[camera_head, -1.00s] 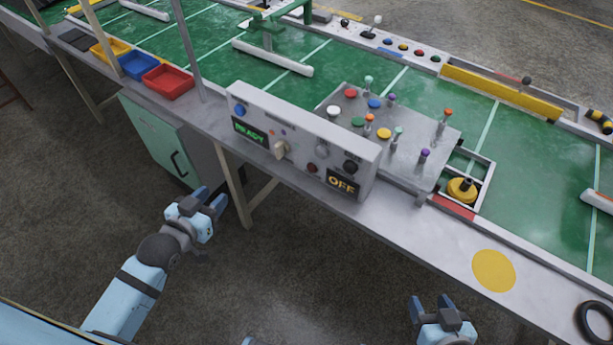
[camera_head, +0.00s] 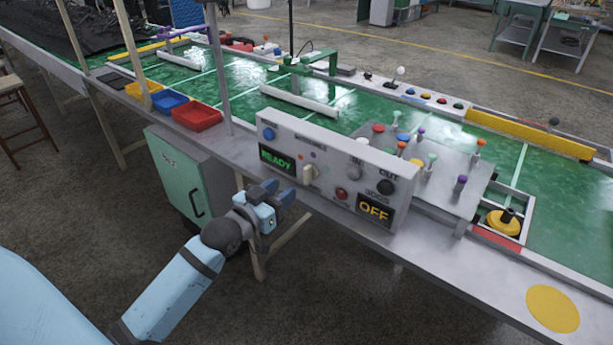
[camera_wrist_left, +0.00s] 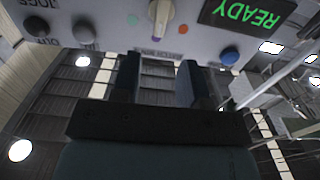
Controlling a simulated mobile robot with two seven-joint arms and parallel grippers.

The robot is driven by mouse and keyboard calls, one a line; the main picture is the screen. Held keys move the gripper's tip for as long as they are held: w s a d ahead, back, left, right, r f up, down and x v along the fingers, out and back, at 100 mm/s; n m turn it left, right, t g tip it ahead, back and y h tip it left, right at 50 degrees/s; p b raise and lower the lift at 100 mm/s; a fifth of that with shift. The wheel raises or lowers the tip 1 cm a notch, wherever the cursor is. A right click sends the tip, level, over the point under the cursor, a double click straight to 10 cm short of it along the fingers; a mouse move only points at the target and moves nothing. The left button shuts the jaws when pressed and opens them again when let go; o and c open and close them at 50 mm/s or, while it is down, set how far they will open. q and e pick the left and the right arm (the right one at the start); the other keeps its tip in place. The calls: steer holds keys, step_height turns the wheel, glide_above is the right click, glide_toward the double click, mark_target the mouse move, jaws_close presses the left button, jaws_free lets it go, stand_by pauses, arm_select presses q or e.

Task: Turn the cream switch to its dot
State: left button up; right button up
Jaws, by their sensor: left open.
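The cream switch (camera_head: 311,174) is a knob on the front of the grey control panel (camera_head: 338,169), right of the green READY display (camera_head: 277,158). Small coloured dots sit by it, but which one is its own I cannot tell. In the left wrist view the panel is upside down. My right gripper is out of view.
The panel also carries a blue button (camera_head: 268,133), a red button (camera_head: 341,193), a black knob (camera_head: 385,187) and an orange OFF display (camera_head: 375,210). A green cabinet (camera_head: 177,176) stands under the bench on the left. Free air lies in front of the bench.

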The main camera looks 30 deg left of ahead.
mark_target(304, 173)
arm_select(q)
steer(key=w, duration=0.5)
steer(key=w+b, duration=0.1)
steer(key=w, duration=0.1)
steer(key=shift+w+d, duration=0.25)
steer(key=shift+d, duration=0.05)
steer(key=shift+w, duration=0.65)
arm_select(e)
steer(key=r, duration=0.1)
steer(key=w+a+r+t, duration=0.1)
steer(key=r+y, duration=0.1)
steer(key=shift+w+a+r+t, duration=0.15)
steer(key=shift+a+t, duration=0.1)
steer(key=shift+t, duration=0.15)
arm_select(q)
steer(key=shift+c, duration=0.4)
jaws_close()
